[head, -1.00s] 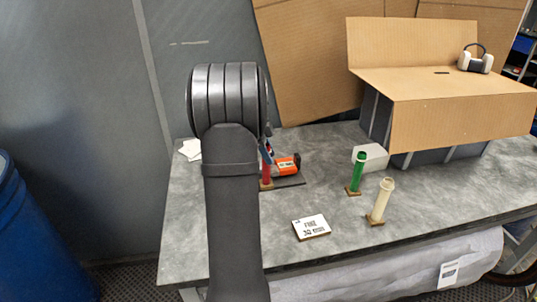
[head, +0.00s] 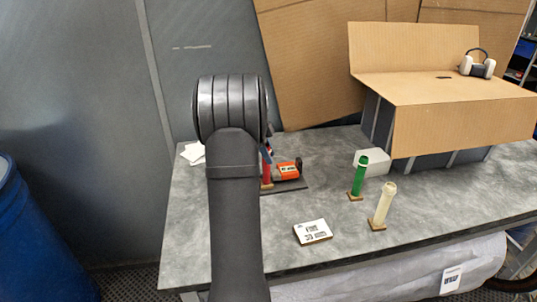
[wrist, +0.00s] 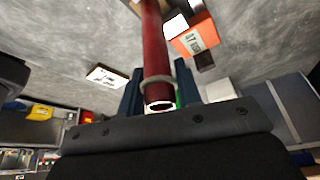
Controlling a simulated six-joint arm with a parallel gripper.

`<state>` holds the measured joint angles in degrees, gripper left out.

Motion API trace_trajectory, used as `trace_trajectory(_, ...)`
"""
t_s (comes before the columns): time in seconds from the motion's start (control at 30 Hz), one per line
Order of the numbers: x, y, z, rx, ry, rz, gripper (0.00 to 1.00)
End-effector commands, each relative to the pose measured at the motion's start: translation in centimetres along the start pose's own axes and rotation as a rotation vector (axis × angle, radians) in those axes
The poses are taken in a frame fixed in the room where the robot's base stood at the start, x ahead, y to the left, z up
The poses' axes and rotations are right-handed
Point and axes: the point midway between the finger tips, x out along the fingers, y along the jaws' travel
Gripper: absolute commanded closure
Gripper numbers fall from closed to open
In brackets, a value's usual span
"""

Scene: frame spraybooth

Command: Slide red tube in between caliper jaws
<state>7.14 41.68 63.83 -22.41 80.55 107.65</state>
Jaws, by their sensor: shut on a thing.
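The red tube (wrist: 156,45) stands between the two dark blue fingers of my gripper (wrist: 158,82) in the wrist view. The gripper is shut on it near its open, pale-rimmed end. In the head view, a strip of the red tube (head: 267,171) shows beside my arm, which hides most of the gripper. The orange body of what seems to be the caliper (head: 288,171) lies just right of the tube on a dark plate. It also shows in the wrist view (wrist: 194,37). Its jaws are not clear, and I cannot tell whether the tube is between them.
A green tube (head: 360,177) and a cream tube (head: 382,207) stand on small bases to the right. A white card block (head: 313,232) lies in front. A white block (head: 372,163) and a large cardboard box (head: 455,95) stand behind. The table's middle is clear.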

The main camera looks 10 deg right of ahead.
Motion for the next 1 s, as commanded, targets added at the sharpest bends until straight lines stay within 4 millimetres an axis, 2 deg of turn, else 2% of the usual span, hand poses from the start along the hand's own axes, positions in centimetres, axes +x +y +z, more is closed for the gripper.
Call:
trace_trajectory(0.5, -0.2, -1.2, 0.4, 0.0, 0.0, 0.0, 1.0)
trace_trajectory(0.87, -0.2, -1.3, 0.5, 0.0, 0.0, 0.0, 1.0)
trace_trajectory(0.9, -0.2, -1.3, 0.5, 0.0, 0.0, 0.0, 0.61)
trace_trajectory(1.0, -0.2, -1.3, 0.5, 0.0, 0.0, 0.0, 0.43)
